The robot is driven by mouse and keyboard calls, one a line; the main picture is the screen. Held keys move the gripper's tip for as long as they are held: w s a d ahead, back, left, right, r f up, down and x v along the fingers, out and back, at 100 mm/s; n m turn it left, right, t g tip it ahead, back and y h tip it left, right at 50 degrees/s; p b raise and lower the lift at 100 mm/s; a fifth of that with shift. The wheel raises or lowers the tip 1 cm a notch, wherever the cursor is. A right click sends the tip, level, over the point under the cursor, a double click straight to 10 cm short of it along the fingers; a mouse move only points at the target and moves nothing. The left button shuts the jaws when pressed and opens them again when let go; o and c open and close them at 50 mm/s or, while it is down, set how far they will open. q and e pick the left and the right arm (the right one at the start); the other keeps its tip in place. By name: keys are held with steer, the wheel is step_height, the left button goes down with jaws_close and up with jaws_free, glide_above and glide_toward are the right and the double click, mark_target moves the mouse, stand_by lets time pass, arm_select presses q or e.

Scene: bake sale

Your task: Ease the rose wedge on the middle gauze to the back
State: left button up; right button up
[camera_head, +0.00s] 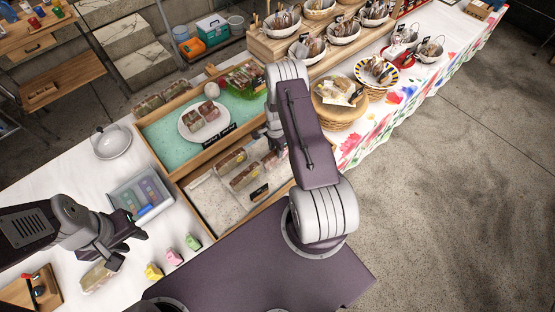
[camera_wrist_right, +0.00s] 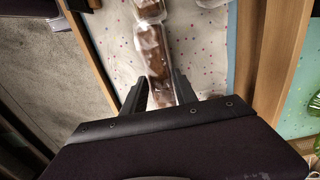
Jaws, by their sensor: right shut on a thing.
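My right gripper (camera_head: 273,145) reaches into the lower wooden tray (camera_head: 186,187). In the right wrist view the right gripper (camera_wrist_right: 160,98) is shut on a clear-wrapped brown slice (camera_wrist_right: 153,55) lying over a dotted white liner (camera_wrist_right: 205,60). A second wrapped piece (camera_wrist_right: 148,10) lies beyond it, end to end. A small rose-pink wedge-like piece (camera_head: 174,257) stands on the white table between a yellow one (camera_head: 153,271) and a green one (camera_head: 193,242). I cannot make out a gauze. My left gripper (camera_head: 125,245) is open and empty above the table at the left.
Wrapped loaves (camera_head: 246,176) lie in the lower tray. The teal-lined tray (camera_head: 160,133) behind holds a white plate (camera_head: 190,133). A clear bin (camera_head: 125,190) and a white lidded dish (camera_head: 112,142) stand to the left.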

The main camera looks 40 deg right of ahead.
steer(key=shift+w+a+f+b, duration=0.1)
steer(key=shift+w+b, duration=1.15)
steer(key=shift+w, duration=0.1)
steer(key=shift+w+a+f+b, duration=0.1)
steer(key=shift+w+b, duration=1.1)
steer(key=shift+w, duration=0.1)
steer(key=w+b, duration=0.4)
steer(key=shift+a+b, duration=0.2)
steer(key=shift+b, duration=0.1)
steer(key=shift+w+r+b, duration=0.15)
steer(key=shift+w+b, duration=0.2)
steer(key=shift+r, duration=0.1)
steer(key=o, duration=0.9)
steer(key=shift+c, duration=0.2)
